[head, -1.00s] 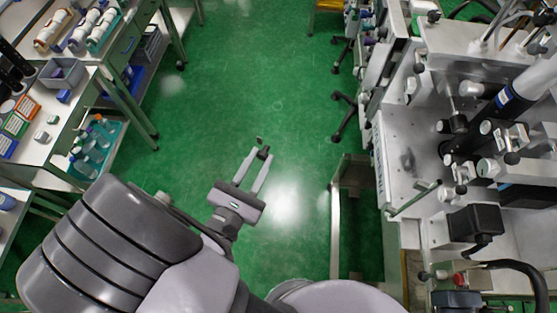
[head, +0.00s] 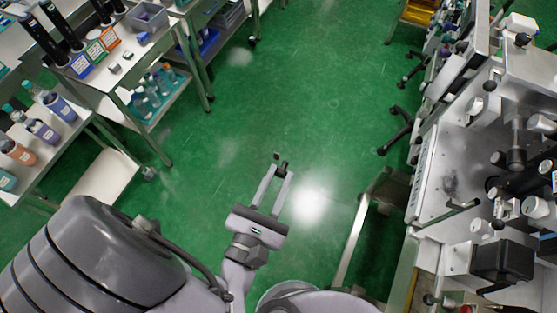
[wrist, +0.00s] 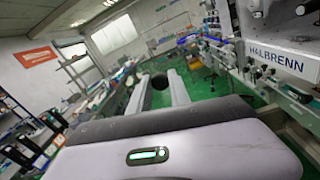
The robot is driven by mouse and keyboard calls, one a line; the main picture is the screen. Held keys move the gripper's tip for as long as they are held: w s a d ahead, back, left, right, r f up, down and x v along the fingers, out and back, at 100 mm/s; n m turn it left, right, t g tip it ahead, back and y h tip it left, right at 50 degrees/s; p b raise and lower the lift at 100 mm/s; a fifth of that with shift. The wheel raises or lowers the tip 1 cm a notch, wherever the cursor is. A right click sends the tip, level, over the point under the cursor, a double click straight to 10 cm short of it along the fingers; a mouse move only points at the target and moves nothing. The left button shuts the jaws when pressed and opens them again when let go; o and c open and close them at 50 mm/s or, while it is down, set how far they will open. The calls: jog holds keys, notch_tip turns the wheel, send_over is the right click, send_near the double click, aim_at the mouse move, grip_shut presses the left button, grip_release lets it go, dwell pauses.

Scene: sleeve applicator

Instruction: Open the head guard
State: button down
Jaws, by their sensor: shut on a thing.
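My gripper (head: 281,171) is out over open floor near the middle of the head view, with a small dark piece (head: 283,167) between its fingertips. In the wrist view this piece (wrist: 160,83) looks like a black, rounded knob between the two pale fingers. The sleeve applicator (head: 446,186), a pale metal machine with black and silver parts, stands at the right of the head view, well apart from my gripper. Its HALBRENN panel (wrist: 285,62) shows at the right in the wrist view. I cannot single out the head guard.
A white workbench (head: 95,75) with black cylinders and coloured boxes stands at the upper left. Bottles (head: 42,128) stand on a shelf at the left. The green floor (head: 310,90) between is clear.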

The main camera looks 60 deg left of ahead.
jog(key=c, duration=1.2)
grip_release()
jog(key=b+v, duration=0.1)
jog(key=v, duration=1.6)
jog(key=shift+s+d, duration=0.15)
jog(key=shift+d, duration=0.05)
